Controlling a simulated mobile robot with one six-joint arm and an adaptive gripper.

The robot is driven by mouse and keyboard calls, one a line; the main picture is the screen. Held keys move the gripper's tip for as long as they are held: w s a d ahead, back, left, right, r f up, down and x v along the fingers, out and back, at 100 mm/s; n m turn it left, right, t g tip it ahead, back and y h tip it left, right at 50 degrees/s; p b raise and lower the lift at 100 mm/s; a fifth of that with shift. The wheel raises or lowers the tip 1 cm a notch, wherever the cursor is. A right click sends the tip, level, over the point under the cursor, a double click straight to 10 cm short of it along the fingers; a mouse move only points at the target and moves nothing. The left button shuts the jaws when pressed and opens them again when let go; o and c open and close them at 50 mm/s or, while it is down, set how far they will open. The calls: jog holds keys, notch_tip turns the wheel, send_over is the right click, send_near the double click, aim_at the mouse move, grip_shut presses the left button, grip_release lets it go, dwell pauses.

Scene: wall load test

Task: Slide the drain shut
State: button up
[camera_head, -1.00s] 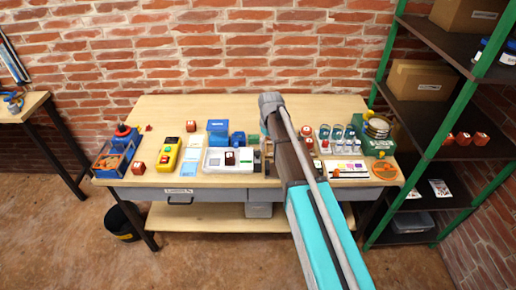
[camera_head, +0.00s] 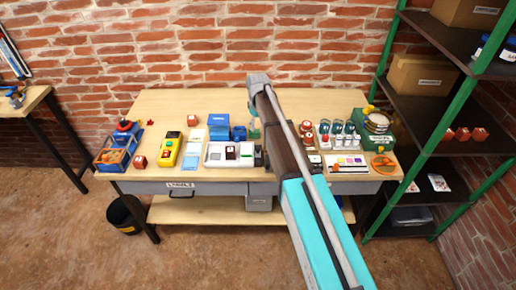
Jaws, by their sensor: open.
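I cannot pick out a drain with certainty among the small items on the wooden workbench (camera_head: 165,105). My arm reaches up from the lower right over the bench, and its grey joint is near the back edge. My gripper cannot be made out; the arm covers that part of the bench. A white tray (camera_head: 215,161) with small parts lies left of the arm. A green device with a round metal top (camera_head: 377,124) stands at the bench's right end.
A blue bin (camera_head: 110,160) and a yellow control box (camera_head: 168,151) stand at the left. Bottles (camera_head: 337,128) stand right of the arm. A green-posted shelf (camera_head: 388,170) borders the right side. A black bucket (camera_head: 124,215) is on the floor.

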aim_at(258, 148)
jog(key=shift+f+b, duration=6.45)
jog(key=shift+f, duration=0.15)
grip_shut()
